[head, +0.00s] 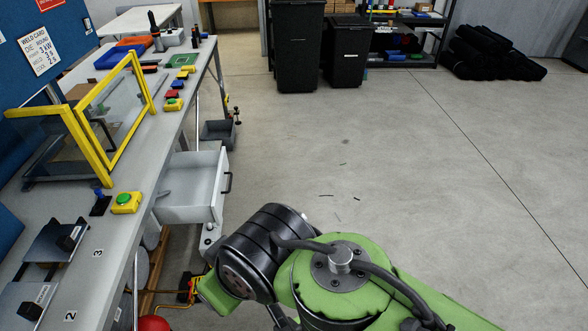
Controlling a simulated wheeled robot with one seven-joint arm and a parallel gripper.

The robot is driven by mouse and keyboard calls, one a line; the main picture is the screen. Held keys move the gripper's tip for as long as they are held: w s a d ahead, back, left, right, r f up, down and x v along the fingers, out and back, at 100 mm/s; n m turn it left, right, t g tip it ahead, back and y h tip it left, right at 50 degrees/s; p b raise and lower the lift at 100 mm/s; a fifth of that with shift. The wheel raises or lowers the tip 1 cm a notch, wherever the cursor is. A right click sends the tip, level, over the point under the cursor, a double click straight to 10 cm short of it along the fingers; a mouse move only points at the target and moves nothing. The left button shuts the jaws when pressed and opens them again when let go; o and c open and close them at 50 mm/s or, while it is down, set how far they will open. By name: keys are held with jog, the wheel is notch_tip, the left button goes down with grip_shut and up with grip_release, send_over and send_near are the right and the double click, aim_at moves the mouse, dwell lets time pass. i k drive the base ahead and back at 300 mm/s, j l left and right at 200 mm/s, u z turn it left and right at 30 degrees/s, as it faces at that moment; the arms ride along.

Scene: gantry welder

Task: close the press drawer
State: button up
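The press drawer (186,200) is a light grey box under the long workbench in the head view. It is pulled out to the right of the bench, and its open top shows an empty-looking inside. Its dark handle (228,182) is on the right-hand front face. My green and black arm is in the lower middle, in front of and to the right of the drawer. My gripper is not visible, so its state and its distance from the handle do not show.
The bench (118,225) on the left carries a yellow-framed guard (100,165), a yellow box with a green button (126,202) and several small tools. A grey bin (218,132) hangs beyond the drawer. Black waste bins (298,50) stand far back. The floor to the right is mostly clear.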

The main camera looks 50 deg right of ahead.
aim_at(197, 181)
jog(key=l+z, duration=0.6)
jog(key=i+l+u, duration=0.2)
jog(key=u, duration=0.25)
jog(key=i+l+u, duration=0.15)
jog(key=u, duration=0.3)
jog(key=l+u, duration=0.45)
jog(key=i+j, duration=0.05)
jog(key=j, duration=0.05)
